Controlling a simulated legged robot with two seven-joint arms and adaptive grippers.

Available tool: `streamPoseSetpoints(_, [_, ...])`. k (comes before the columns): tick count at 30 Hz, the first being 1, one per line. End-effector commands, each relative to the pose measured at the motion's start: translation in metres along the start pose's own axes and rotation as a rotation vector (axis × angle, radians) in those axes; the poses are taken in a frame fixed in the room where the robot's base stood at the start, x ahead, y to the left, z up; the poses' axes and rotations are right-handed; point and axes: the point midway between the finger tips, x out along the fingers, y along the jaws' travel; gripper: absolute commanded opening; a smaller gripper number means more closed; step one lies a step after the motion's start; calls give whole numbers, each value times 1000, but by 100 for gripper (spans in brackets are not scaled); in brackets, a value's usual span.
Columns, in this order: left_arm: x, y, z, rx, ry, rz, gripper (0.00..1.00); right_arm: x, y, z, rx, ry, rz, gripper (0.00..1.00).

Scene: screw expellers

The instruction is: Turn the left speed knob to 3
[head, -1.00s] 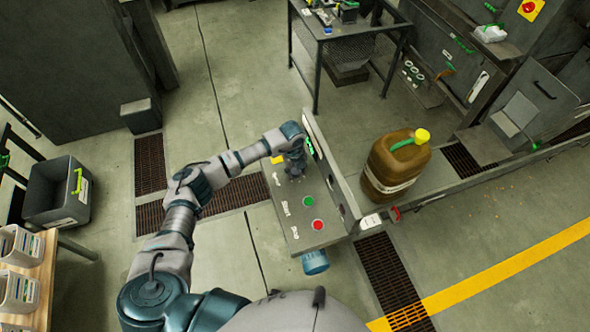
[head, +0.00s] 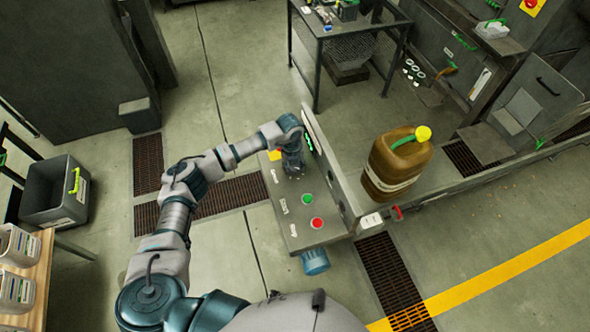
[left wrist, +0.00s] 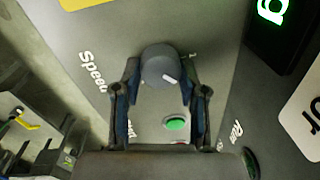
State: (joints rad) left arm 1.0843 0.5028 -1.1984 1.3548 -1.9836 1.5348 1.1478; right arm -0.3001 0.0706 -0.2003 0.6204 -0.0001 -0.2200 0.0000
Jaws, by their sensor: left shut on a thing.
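The grey round speed knob (left wrist: 158,66) sits on the grey control panel (left wrist: 60,30), beside the word "Speed", with a pale mark on its lower right side. My left gripper (left wrist: 158,72) is shut on it, one finger on each side. In the head view my left gripper (head: 293,167) reaches down onto the upper part of the control panel (head: 323,236) and hides the knob. A lit green character (left wrist: 270,10) shows on a dark display, cut off by the picture edge. My right gripper is not in view.
A green button (head: 306,199) and a red button (head: 317,223) lie nearer on the panel. An upright plate (head: 330,165) edges its right side. A brown oil can (head: 396,165) with a yellow cap stands beyond it.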

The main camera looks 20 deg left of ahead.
Motion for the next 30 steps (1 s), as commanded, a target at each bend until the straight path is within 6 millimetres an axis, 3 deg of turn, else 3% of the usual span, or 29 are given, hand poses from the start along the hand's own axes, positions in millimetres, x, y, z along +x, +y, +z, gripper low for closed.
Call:
streamPoseSetpoints(18, [-2, 0, 6, 546, 20, -3, 7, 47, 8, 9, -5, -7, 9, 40])
streamPoseSetpoints(30, [-3, 0, 6, 734, 32, -3, 7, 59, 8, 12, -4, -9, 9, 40])
